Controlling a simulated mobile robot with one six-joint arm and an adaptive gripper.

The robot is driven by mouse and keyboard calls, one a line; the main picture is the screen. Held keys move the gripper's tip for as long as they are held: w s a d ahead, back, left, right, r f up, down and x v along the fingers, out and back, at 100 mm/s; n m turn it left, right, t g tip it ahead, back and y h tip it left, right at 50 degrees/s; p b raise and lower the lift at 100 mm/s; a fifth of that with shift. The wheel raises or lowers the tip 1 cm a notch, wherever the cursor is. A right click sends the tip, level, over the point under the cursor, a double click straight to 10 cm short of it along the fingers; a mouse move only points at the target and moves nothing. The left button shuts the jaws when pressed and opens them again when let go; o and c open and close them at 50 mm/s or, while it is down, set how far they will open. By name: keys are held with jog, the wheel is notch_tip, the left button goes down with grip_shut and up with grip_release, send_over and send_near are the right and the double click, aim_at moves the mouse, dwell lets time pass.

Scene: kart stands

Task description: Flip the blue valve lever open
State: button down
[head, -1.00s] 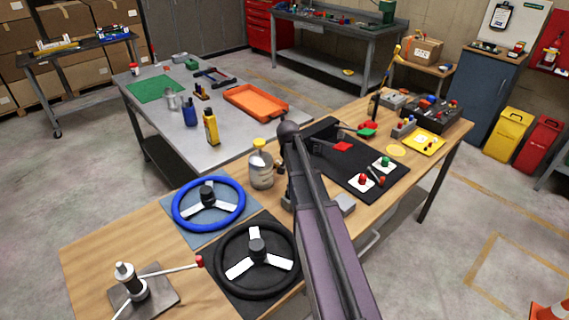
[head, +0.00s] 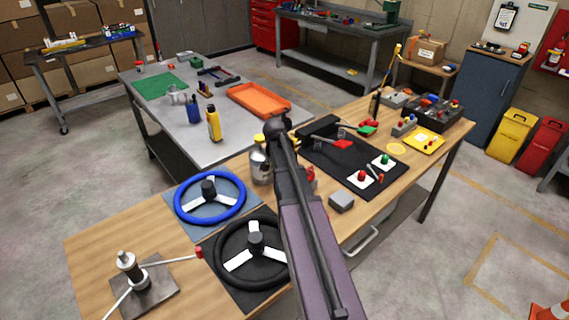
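I cannot make out a blue valve lever in the head view; my arm covers part of the wooden bench (head: 110,245). A red-handled lever (head: 342,143) and a green-handled lever (head: 367,131) lie near the black mat (head: 335,168). My arm crosses the middle of the view, up to a dark rounded joint. My gripper is not visible, so its place relative to the levers cannot be told. A small red part (head: 311,175) shows just right of my arm, mostly hidden.
A blue steering wheel (head: 210,197) and a black steering wheel (head: 254,251) lie on the bench. A post with a red-tipped bar (head: 198,252) stands front left. A grey box (head: 342,201) sits right of my arm. A grey table (head: 180,139) holds bottles and an orange tray (head: 259,100).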

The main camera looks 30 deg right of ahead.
dwell(0.7)
jog(key=w+p+v, duration=0.1)
jog(key=p+v, duration=0.8)
jog(key=shift+s+a+r, duration=0.25)
jog(key=shift+a+r, duration=0.05)
jog(key=shift+r, duration=0.15)
dwell(0.8)
jog(key=s+a+f+n+y, duration=0.1)
jog(key=s+a+n, duration=0.3)
jog(key=a, duration=0.4)
jog(key=s+a+n+g+y, duration=0.1)
jog(key=s+a+n, duration=0.3)
jog(key=s+a, duration=0.3)
jog(key=s+a+f+n+y+b, duration=0.1)
jog(key=s+a+n, duration=0.4)
jog(key=a, duration=0.6)
jog(key=shift+s+f+g, duration=0.3)
jog(key=shift+s, duration=0.45)
